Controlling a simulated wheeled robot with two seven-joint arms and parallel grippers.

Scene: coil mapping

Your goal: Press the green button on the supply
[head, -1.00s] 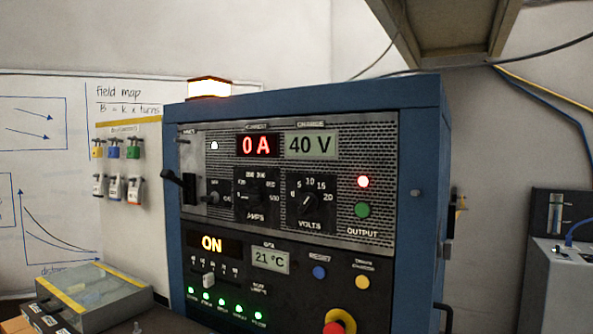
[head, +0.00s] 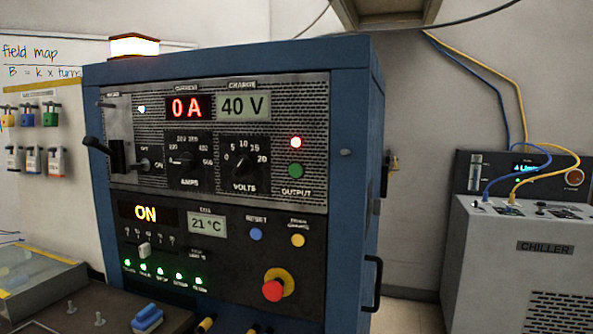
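The supply (head: 352,200) is a blue cabinet with a perforated upper panel and a black lower panel. Its green button (head: 295,170) is on the right of the upper panel, above the word OUTPUT and below a lit red lamp (head: 296,142). The current display (head: 188,107) reads 0 A and the charge display (head: 243,106) reads 40 V. A lower display (head: 146,212) reads ON. Neither of my grippers is in the head view.
A red emergency knob (head: 273,290) sticks out low on the panel. A black lever (head: 98,146) juts out at upper left. A chiller (head: 530,250) with blue and yellow hoses stands at right. A bench (head: 55,318) with a blue-handled item (head: 147,317) is at lower left.

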